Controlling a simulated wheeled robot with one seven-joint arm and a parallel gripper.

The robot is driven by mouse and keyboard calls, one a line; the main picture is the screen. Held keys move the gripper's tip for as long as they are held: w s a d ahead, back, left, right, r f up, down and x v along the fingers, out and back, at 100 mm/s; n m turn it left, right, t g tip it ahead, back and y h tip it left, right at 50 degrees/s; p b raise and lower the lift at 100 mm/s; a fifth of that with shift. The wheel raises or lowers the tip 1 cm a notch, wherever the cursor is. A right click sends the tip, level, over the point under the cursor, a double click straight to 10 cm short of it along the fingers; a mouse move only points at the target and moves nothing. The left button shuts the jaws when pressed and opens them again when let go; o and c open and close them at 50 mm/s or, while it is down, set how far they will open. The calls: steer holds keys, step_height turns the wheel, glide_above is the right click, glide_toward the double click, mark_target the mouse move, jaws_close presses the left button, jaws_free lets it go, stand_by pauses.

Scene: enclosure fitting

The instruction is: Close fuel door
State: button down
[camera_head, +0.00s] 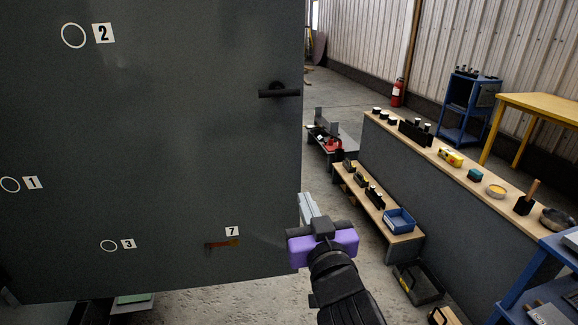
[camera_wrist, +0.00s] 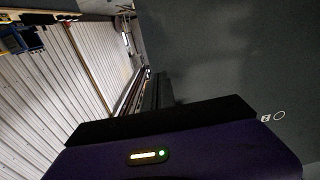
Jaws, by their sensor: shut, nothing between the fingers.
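A large dark grey panel (camera_head: 170,150) fills the left of the head view, with a black lever handle (camera_head: 280,92) near its right edge. It carries white rings and labels 1, 2, 3 and 7. I cannot tell which part is the fuel door. My purple and black gripper (camera_head: 321,226) is by the panel's lower right edge, pointing away from the camera. In the wrist view its dark fingers (camera_wrist: 158,90) are together, with nothing between them, and the panel (camera_wrist: 230,60) is on the right. I cannot tell whether the gripper touches the panel.
Beside label 7 (camera_head: 232,231) is a brown strip (camera_head: 222,243). To the right stand a low wooden bench with a blue tray (camera_head: 399,220), a long counter (camera_head: 440,185) with small items, a blue cart (camera_head: 466,105) and a yellow table (camera_head: 540,105). Concrete floor lies between.

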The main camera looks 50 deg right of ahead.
mark_target(291, 164)
steer(key=p+x, duration=0.1)
steer(key=x, duration=0.3)
steer(key=p+x, duration=0.1)
steer(key=x, duration=0.4)
steer(key=p+x, duration=0.1)
steer(key=x, duration=0.4)
steer(key=shift+s+d+f+p, duration=0.2)
steer(key=shift+f+p, duration=0.1)
steer(key=shift+f, duration=0.1)
